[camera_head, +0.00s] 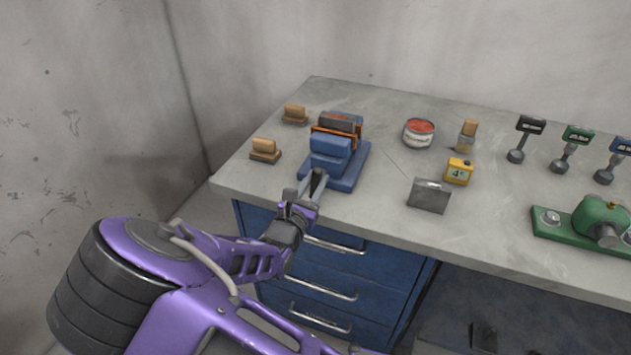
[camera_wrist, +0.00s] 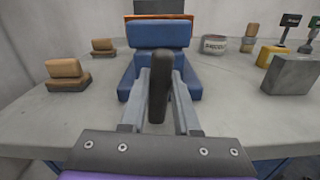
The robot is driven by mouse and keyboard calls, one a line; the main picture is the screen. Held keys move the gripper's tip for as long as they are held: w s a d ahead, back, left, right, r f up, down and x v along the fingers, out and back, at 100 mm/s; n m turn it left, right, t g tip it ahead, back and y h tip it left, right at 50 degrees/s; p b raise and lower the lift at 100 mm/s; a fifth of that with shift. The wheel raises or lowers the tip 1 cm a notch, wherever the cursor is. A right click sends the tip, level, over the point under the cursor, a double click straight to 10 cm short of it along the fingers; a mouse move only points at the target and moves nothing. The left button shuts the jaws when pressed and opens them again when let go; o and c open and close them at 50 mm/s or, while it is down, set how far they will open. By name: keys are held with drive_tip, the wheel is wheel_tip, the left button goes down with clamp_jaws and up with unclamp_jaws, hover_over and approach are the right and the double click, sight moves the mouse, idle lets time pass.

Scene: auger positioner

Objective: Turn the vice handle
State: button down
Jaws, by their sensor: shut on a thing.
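The blue vice (camera_head: 331,150) stands on the workbench near its left end, with a grey and orange part at its back jaw. In the wrist view the vice (camera_wrist: 161,36) is straight ahead. Its dark handle (camera_wrist: 158,86) points toward me, upright in that picture, between my two fingers. My gripper (camera_head: 317,181) is at the front of the vice, over the bench's front edge. In the wrist view my gripper (camera_wrist: 159,90) is shut on the handle, one grey finger on each side. The handle's far end, where it joins the vice, is partly hidden.
Two tan wooden blocks (camera_head: 265,150) (camera_head: 295,114) lie left of the vice. Right of it are a red-topped tin (camera_head: 419,132), a yellow block (camera_head: 458,171) and a grey block (camera_head: 429,195). A green tool (camera_head: 596,220) stands farther right. Blue drawers (camera_head: 330,285) are below.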

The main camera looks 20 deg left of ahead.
drive_tip(key=shift+m, duration=0.4)
drive_tip(key=m, duration=0.1)
drive_tip(key=m+b, duration=0.1)
drive_tip(key=m, duration=0.1)
drive_tip(key=shift+d+f+m+b, duration=0.2)
drive_tip(key=shift+d+m+b, duration=0.05)
drive_tip(key=shift+m+b, duration=0.05)
drive_tip(key=shift+d+m+b, duration=0.1)
drive_tip(key=shift+m+b, duration=1.65)
drive_tip(key=shift+m, duration=0.35)
drive_tip(key=c, duration=0.6)
unclamp_jaws()
drive_tip(key=shift+c, duration=0.2)
drive_tip(key=shift+s, duration=0.1)
drive_tip(key=s+a, duration=0.1)
drive_tip(key=s, duration=1.6)
drive_tip(key=shift+s+a, duration=0.15)
